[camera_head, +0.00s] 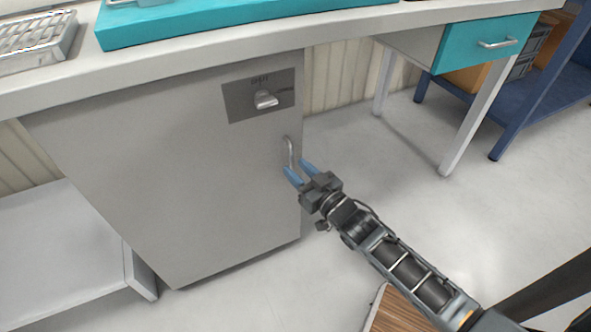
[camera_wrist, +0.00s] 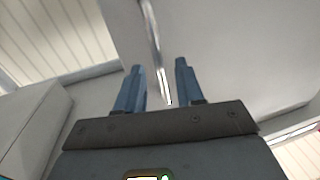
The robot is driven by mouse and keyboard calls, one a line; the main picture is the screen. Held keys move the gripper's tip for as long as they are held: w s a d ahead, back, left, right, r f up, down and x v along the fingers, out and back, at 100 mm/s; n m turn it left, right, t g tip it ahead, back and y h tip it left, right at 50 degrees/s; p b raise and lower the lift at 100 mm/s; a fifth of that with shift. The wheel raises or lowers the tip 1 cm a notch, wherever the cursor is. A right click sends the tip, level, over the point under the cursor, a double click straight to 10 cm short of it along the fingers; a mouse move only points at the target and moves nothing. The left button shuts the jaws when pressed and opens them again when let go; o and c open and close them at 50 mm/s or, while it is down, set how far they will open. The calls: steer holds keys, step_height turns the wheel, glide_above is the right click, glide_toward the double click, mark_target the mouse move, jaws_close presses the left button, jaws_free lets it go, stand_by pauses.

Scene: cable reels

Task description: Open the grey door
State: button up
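The grey door (camera_head: 170,170) is the front of a cabinet under the white worktop, and it looks shut. A thin metal bar handle (camera_head: 289,150) stands upright near its right edge. My gripper (camera_head: 297,172) is at the lower end of the handle, with its blue fingers pointing at the door. In the wrist view the fingers (camera_wrist: 158,85) are apart, and the handle (camera_wrist: 155,50) runs down between them with gaps on both sides. Part of the door (camera_wrist: 225,50) fills the wrist view behind the handle.
A dark plate with a knob (camera_head: 265,99) sits above the handle. A low white shelf (camera_head: 65,250) stands at the left. A teal drawer (camera_head: 487,43) and blue rack (camera_head: 540,90) are at the right. Open floor (camera_head: 400,160) lies right of the cabinet.

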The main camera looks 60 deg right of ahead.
steer(key=shift+w+d, duration=0.25)
steer(key=shift+w, duration=0.45)
steer(key=shift+c, duration=0.5)
jaws_close()
